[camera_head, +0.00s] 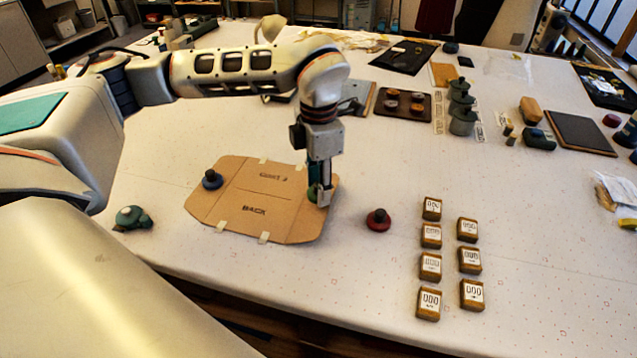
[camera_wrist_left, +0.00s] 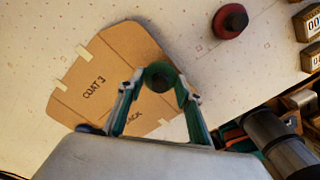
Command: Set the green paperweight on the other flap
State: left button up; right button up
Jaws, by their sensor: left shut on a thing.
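A flat cardboard pattern piece (camera_head: 240,180) marked "BACK" lies on the table with flaps at its left and right. A blue paperweight (camera_head: 212,180) with a dark knob stands on the left flap. My left gripper (camera_head: 319,196) points down over the right flap. It is shut on the green paperweight (camera_wrist_left: 160,75), which shows between the fingers (camera_wrist_left: 157,88) in the left wrist view. In the head view the fingers mostly hide it; I cannot tell whether it touches the cardboard. A red paperweight (camera_head: 378,220) stands on bare table right of the pattern. My right gripper is not in view.
Several small labelled blocks (camera_head: 430,236) stand in two columns at the right. A teal object (camera_head: 132,217) sits left of the pattern. Farther back are stacked grey-green weights (camera_head: 463,115) and a dark tray (camera_head: 403,102). The table between the pattern and the blocks is mostly clear.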

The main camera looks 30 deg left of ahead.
pick_arm(q)
jog(key=shift+f+b, duration=0.4)
jog(key=shift+f, duration=0.3)
jog(key=shift+f+b, duration=0.45)
jog(key=shift+f, duration=0.4)
jog(key=o, duration=1.4)
notch_tip(320, 180, up, 12)
jog(key=shift+f, duration=0.25)
jog(key=shift+r, duration=0.25)
